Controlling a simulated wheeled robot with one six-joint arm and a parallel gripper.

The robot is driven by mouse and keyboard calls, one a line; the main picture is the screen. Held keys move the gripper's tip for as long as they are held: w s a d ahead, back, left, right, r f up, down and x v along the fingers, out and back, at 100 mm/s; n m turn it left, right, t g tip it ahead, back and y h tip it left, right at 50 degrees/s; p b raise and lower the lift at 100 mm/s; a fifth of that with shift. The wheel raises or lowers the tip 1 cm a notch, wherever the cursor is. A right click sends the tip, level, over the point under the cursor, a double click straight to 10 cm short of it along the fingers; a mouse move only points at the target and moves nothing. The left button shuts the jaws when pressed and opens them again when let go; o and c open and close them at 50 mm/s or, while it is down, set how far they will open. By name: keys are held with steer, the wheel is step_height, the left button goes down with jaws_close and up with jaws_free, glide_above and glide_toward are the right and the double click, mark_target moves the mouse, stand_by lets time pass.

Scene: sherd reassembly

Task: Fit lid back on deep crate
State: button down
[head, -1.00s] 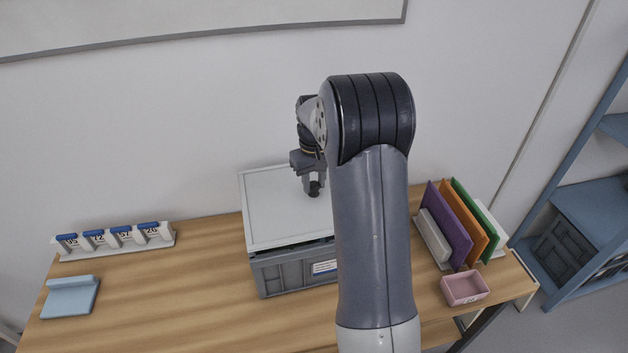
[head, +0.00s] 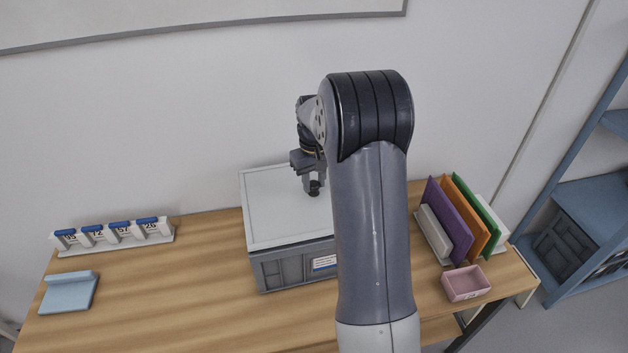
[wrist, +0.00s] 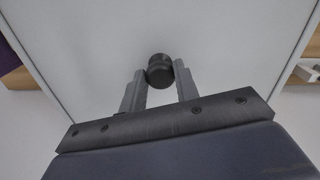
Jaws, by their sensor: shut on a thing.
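The grey deep crate (head: 290,270) stands on the wooden table, with a label on its front. The pale lid (head: 268,215) lies over the crate's top; its right part is hidden behind my arm in the head view. In the wrist view the lid (wrist: 95,50) fills most of the picture. The lid's dark round knob (wrist: 160,70) sits between my fingertips. My gripper (head: 313,188) is shut on the knob, seen as my gripper (wrist: 160,82) in the wrist view. The lid's front edge looks close against the crate rim; its far and right edges on the rim are hidden.
Number tags on a white rack (head: 115,240) and a light blue holder (head: 68,293) are at the left. Upright coloured folders (head: 455,220) and a pink tray (head: 465,283) are at the right.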

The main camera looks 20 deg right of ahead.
mark_target(314, 184)
steer(key=shift+f, duration=0.25)
steer(key=shift+f+b, duration=0.35)
steer(key=shift+b, duration=0.05)
steer(key=shift+f, duration=0.15)
steer(key=c, duration=1)
jaws_free()
step_height(314, 184, up, 11)
steer(key=b, duration=0.1)
steer(key=shift+f, duration=0.15)
